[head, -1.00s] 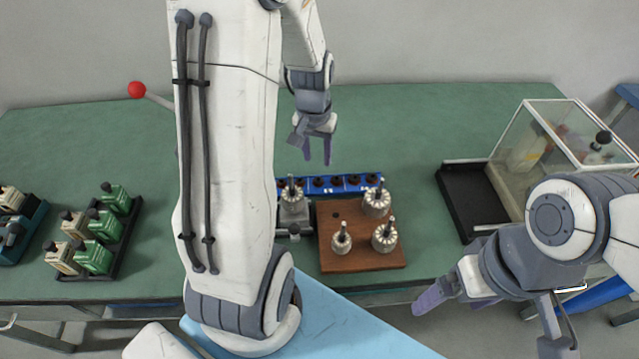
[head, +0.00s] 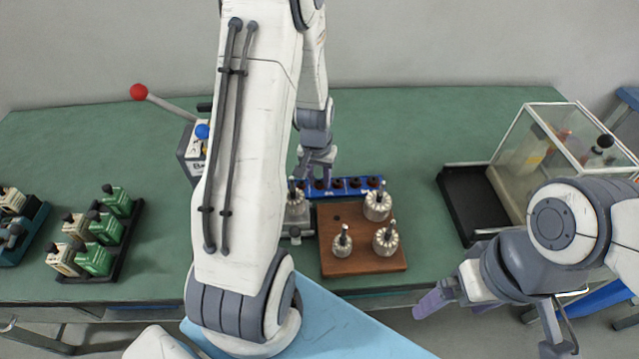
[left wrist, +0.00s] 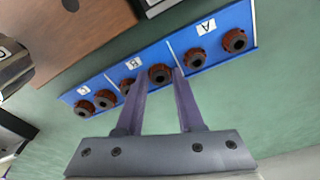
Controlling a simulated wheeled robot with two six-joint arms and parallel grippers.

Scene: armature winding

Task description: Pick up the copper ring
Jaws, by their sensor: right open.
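A blue strip rack (head: 350,184) lies behind the wooden block and holds several copper-brown rings with dark centres. In the left wrist view the rack (left wrist: 109,78) runs diagonally, with white letter labels between its sections. My left gripper (head: 316,176) is above the left half of the rack, pointing down. In the left wrist view its fingers (left wrist: 160,78) are apart, and one copper ring (left wrist: 160,73) shows between the fingertips. I cannot tell whether they touch it. My right gripper (head: 488,322) is open and empty at the front right, beyond the table's front edge.
A wooden block (head: 362,254) carries metal armatures with upright shafts. A grey fixture (head: 296,216) with another armature stands at its left. A clear-sided case (head: 545,150) and black tray (head: 468,200) are at the right. Green-and-cream units (head: 95,240) and a red-knobbed lever (head: 139,92) are at the left.

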